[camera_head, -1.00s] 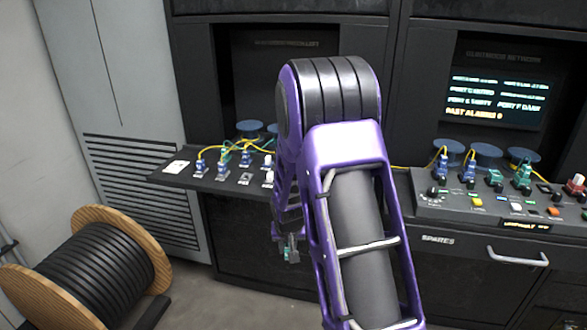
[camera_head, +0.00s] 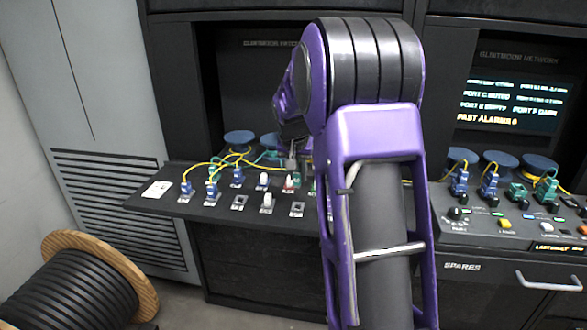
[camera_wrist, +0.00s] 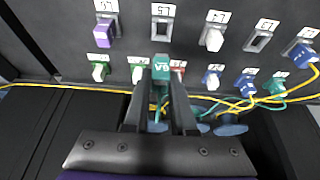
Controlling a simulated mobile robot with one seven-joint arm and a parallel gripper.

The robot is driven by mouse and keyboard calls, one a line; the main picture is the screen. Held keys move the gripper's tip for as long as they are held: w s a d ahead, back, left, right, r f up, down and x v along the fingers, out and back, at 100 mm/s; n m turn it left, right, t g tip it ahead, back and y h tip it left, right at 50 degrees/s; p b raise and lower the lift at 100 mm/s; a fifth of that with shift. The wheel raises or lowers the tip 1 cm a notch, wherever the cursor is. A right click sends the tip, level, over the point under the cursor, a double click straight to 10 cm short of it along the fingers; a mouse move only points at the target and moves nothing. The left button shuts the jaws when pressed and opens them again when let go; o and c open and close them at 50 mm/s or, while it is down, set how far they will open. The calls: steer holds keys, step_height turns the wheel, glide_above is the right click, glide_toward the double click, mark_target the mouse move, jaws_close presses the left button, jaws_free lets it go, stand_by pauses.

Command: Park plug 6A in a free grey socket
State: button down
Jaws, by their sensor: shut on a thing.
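My gripper (camera_wrist: 160,92) is shut on a teal-green plug (camera_wrist: 161,65) whose label looks like 6A seen upside down. In the head view my gripper (camera_head: 291,163) is over the back row of the left console, partly behind my arm. The plug appears in front of the back-row sockets, near a red-labelled one (camera_wrist: 179,68); its height above the panel is unclear. Two empty sockets show in the front row: one almost straight ahead of the plug (camera_wrist: 162,31) and one to the right (camera_wrist: 258,40). In the head view they are here (camera_head: 297,209) and here (camera_head: 239,203).
A white plug (camera_wrist: 212,38) stands between the empty sockets. A purple plug (camera_wrist: 105,31) and blue plugs (camera_wrist: 298,53) fill others. Several white plugs (camera_wrist: 138,74) line the back row. Yellow and teal cords (camera_wrist: 235,104) lie behind, near blue spools (camera_head: 239,139).

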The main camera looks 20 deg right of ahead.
steer(key=shift+s+f+b, duration=0.15)
steer(key=shift+f+b, duration=0.4)
steer(key=shift+f, duration=0.25)
steer(key=shift+f+b, duration=1.6)
steer(key=shift+f, duration=0.75)
steer(key=shift+f+b, duration=0.4)
steer(key=shift+f, duration=0.05)
steer(key=c, duration=0.7)
jaws_free()
steer(key=shift+o, duration=0.2)
steer(key=p+v, duration=0.2)
steer(key=v, duration=1.5)
steer(key=shift+s+a+r+p, duration=0.2)
steer(key=shift+p, duration=0.1)
